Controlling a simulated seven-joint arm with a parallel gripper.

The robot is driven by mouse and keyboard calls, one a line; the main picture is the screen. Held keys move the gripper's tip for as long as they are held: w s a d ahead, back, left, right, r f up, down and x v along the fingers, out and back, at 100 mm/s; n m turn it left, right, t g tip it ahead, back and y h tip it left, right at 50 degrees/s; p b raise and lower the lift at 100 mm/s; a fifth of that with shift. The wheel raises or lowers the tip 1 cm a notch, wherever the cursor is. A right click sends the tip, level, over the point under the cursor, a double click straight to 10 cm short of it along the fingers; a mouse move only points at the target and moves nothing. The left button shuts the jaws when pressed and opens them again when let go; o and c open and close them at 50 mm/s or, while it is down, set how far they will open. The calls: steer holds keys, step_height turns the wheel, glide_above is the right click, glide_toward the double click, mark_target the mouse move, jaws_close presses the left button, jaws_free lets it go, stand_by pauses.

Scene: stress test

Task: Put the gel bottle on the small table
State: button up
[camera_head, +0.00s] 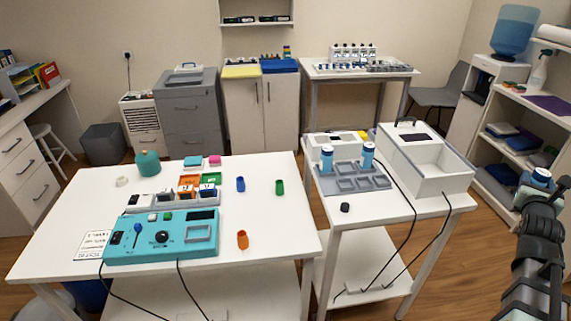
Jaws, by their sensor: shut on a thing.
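My gripper (541,188) is at the right edge of the view, in front of the shelf unit. It is shut on a blue and white bottle, seemingly the gel bottle (541,176); only its top shows above the fingers. Two similar blue and white bottles, the left one (326,158) and the right one (367,156), stand upright in a grey compartment tray (352,185). That tray is on the small white table (400,212), to the left of my gripper. The held bottle is apart from this table.
The small table also bears a white box (428,170) and a black knob-like piece (345,207); its front strip is mostly clear. Black cables hang over its front. A larger white table (285,230) with a teal control panel (160,238) stands at left.

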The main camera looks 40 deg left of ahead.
steer(key=s+d+f, duration=0.3)
steer(key=s+f, duration=0.1)
steer(key=f, duration=0.6)
steer(key=s+d+f, duration=0.3)
steer(key=d+f, duration=0.1)
steer(key=f, duration=0.6)
steer(key=w+a+r+n+g+y, duration=0.2)
steer(key=w+a+r+n+y, duration=0.35)
steer(key=a+r, duration=0.9)
steer(key=w+a+r+n+g+y, duration=0.25)
steer(key=w+a+r+y, duration=0.6)
steer(key=a, duration=0.85)
steer(key=s+a+r+n+g+y, duration=0.1)
steer(key=s+a+r+n+g, duration=0.15)
steer(key=a, duration=0.85)
steer(key=s+a+r+n+g, duration=0.1)
steer(key=s+a+r, duration=0.2)
steer(key=a, duration=0.8)
steer(key=s+a+f+n+g+y, duration=0.1)
steer(key=s+a+f, duration=0.6)
steer(key=s+a, duration=0.4)
steer(key=s+a+f+n+g+y, duration=0.1)
steer(key=s+a+f+g, duration=0.1)
steer(key=s+a+f, duration=0.65)
steer(key=s+a+f+n+g+y, duration=0.1)
steer(key=s+a+f, duration=0.3)
steer(key=s+a, duration=1)
steer(key=shift+w+a+f, duration=0.1)
steer(key=shift+a+f, duration=0.05)
steer(key=shift+f, duration=4.65)
